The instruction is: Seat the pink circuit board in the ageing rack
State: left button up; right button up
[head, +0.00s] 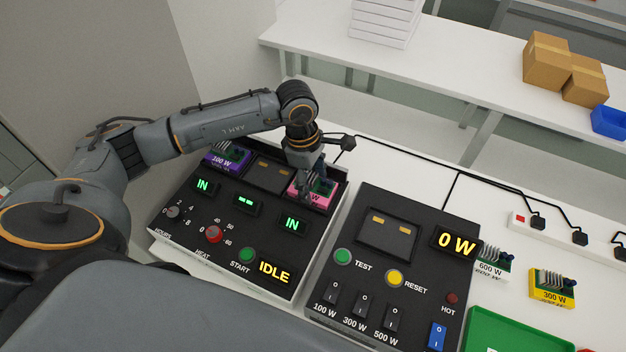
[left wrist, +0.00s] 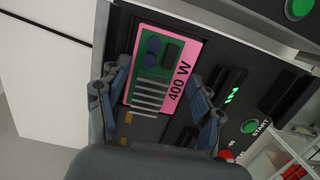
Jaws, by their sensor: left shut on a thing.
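The ageing rack (head: 188,240) is a black console at the left of the white bench, with three bays along its back. The pink circuit board (head: 322,201), marked 400 W in the left wrist view (left wrist: 190,55), sits in the rack's right bay. The display in front of that bay reads IN in green. My left gripper (head: 313,181) is over the bay, shut on the pink board, with a finger at each side of it in the left wrist view (left wrist: 161,95). It partly hides the board in the head view. My right gripper is not in view.
A purple 100 W board (head: 228,158) fills the left bay, also marked IN; the middle bay (head: 268,174) is empty. The rack shows IDLE. A black test unit (head: 420,275) reads 0 W. White (head: 493,264) and yellow (head: 552,287) boards and a green tray (head: 515,335) lie right.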

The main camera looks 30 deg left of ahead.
pick_arm(q)
jog(key=shift+f+b, duration=0.1)
jog(key=shift+b, duration=0.25)
dwell(0.3)
dwell(0.4)
jog(key=o, duration=1.4)
